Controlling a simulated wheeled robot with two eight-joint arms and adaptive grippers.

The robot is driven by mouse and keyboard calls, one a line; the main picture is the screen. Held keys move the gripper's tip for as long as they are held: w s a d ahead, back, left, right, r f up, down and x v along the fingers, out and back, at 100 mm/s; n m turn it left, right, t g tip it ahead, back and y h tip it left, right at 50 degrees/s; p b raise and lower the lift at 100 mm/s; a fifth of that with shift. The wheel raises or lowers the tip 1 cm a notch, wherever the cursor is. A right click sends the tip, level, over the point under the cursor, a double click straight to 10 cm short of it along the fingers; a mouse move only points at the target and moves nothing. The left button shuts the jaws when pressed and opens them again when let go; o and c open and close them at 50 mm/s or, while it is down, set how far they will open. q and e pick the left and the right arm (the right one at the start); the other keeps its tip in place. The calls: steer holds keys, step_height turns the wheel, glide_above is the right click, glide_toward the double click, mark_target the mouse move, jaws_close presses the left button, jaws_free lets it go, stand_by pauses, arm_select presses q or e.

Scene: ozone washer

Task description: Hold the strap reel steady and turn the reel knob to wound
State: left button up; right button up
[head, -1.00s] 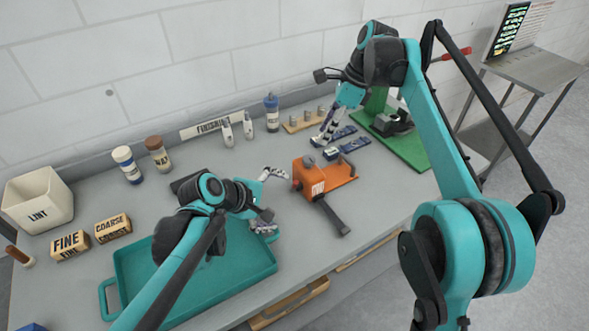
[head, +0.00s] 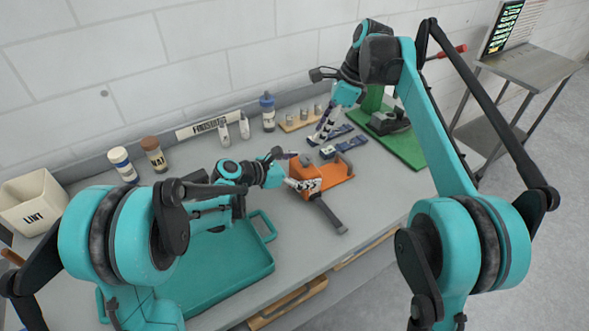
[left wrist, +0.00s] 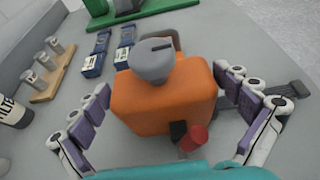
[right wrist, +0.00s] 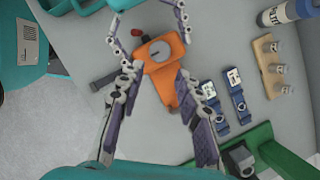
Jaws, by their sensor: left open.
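The strap reel is an orange block (head: 338,174) with a dark bar at its front. It fills the middle of the left wrist view (left wrist: 165,105). Its grey reel knob (left wrist: 153,62) sits on top with a dark slot; it also shows in the right wrist view (right wrist: 161,51). My left gripper (head: 298,184) is open, with one finger on each side of the orange block; contact is not clear. My right gripper (right wrist: 160,118) is open and empty, held above the table behind the knob in the head view.
Blue straps (right wrist: 215,101) lie beside the reel. A green stand (head: 405,143) is at the right, with a wooden peg block (head: 298,122) behind. A teal tray (head: 235,268) lies front left. Bottles (head: 122,163) and a lint bin (head: 35,200) line the back.

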arm_select(q)
steer(key=shift+x, duration=1.3)
